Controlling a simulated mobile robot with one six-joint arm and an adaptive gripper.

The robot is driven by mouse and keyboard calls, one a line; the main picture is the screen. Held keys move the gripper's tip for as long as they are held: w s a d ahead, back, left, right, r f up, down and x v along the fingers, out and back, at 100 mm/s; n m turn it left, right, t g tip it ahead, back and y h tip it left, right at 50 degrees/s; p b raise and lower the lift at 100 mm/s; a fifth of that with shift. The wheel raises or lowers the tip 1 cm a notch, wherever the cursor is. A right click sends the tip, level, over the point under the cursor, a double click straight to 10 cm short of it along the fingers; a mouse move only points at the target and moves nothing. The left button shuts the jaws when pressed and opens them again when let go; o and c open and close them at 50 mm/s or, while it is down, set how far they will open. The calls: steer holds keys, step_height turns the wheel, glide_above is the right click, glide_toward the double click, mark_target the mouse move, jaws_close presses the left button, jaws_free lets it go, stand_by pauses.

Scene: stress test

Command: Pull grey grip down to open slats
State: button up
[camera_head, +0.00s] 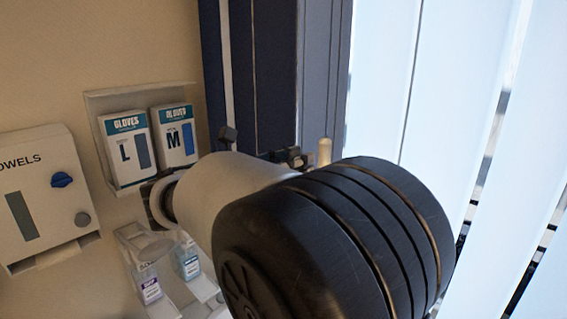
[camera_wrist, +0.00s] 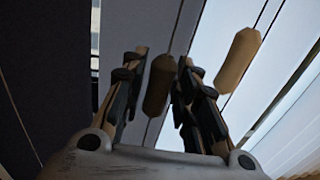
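Two hanging grips show in the wrist view: a darker grey-brown grip (camera_wrist: 160,84) and a lighter tan grip (camera_wrist: 238,60) to its right. Each hangs on a thin cord. My gripper (camera_wrist: 162,68) is open, and the darker grip appears in the gap between its fingers. I cannot tell whether it is between the fingertips or just beyond them. The tan grip is outside the right finger. Pale vertical slats (camera_head: 465,130) fill the right of the head view. There, a pale grip (camera_head: 325,151) shows beside my arm, which hides most of my gripper.
A dark window frame (camera_head: 262,75) stands left of the slats. On the beige wall are a towel dispenser (camera_head: 35,165), glove boxes (camera_head: 126,150) in a white holder, and small bottles (camera_head: 149,286) on a shelf below. My arm passes close in front of these.

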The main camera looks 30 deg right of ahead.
jaws_close()
steer(key=shift+f, duration=0.1)
stand_by(0.3)
step_height(320, 180, down, 24)
steer(key=b, duration=0.9)
steer(key=shift+f, duration=0.25)
steer(key=shift+o, duration=1.9)
jaws_free()
steer(key=shift+r, duration=0.1)
steer(key=shift+a, duration=0.1)
steer(key=s+a, duration=0.2)
steer(key=a, duration=0.9)
steer(key=shift+s+a, duration=0.15)
steer(key=shift+a, duration=0.2)
